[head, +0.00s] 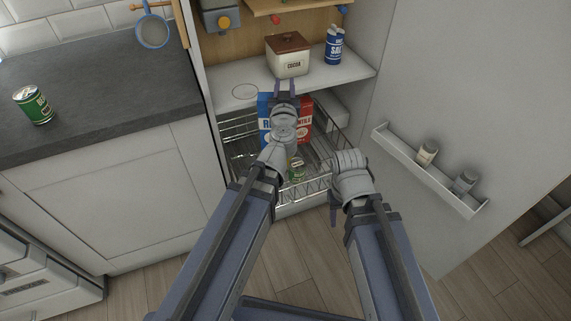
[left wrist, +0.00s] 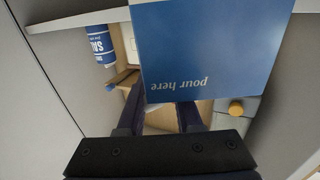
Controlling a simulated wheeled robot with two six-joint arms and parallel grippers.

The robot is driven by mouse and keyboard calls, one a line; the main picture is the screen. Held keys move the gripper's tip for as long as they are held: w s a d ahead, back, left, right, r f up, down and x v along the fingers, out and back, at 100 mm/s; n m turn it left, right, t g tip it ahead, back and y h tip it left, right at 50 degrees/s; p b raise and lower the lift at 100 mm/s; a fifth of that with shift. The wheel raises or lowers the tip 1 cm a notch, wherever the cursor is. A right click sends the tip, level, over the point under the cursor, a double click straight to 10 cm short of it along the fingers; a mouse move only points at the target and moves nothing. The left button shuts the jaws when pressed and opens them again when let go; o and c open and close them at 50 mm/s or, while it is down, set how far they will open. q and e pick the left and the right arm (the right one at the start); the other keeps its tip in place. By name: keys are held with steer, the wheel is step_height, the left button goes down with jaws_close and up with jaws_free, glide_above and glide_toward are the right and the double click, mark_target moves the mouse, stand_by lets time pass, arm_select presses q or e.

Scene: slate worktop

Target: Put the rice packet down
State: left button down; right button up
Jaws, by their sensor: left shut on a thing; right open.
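My left gripper (head: 285,88) is shut on the rice packet (head: 265,104), a blue box partly hidden behind my left wrist in the head view. In the left wrist view the packet (left wrist: 210,45) fills the top middle, with "pour here" upside down, just beyond the fingers of the left gripper (left wrist: 163,110). In the head view the packet appears over the wire pull-out basket (head: 240,150); I cannot tell whether its base touches anything.
A red lentils packet (head: 304,112) is right of the rice. On the shelf (head: 225,83) stand a cocoa canister (head: 288,60) and salt (head: 334,45); a round mark (head: 244,92) lies on bare shelf at left. The open door (head: 470,120) bounds the right.

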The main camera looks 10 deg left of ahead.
arm_select(q)
step_height(320, 180, down, 14)
steer(key=b, duration=1.4)
steer(key=w+a, duration=0.5)
steer(key=w, duration=0.2)
steer(key=shift+w, duration=0.25)
steer(key=shift+a, duration=0.2)
steer(key=w+a, duration=0.1)
steer(key=w+a+f+b, duration=0.1)
steer(key=w, duration=0.1)
steer(key=shift+w+f, duration=0.1)
steer(key=shift+f, duration=0.15)
steer(key=c, duration=0.6)
jaws_free()
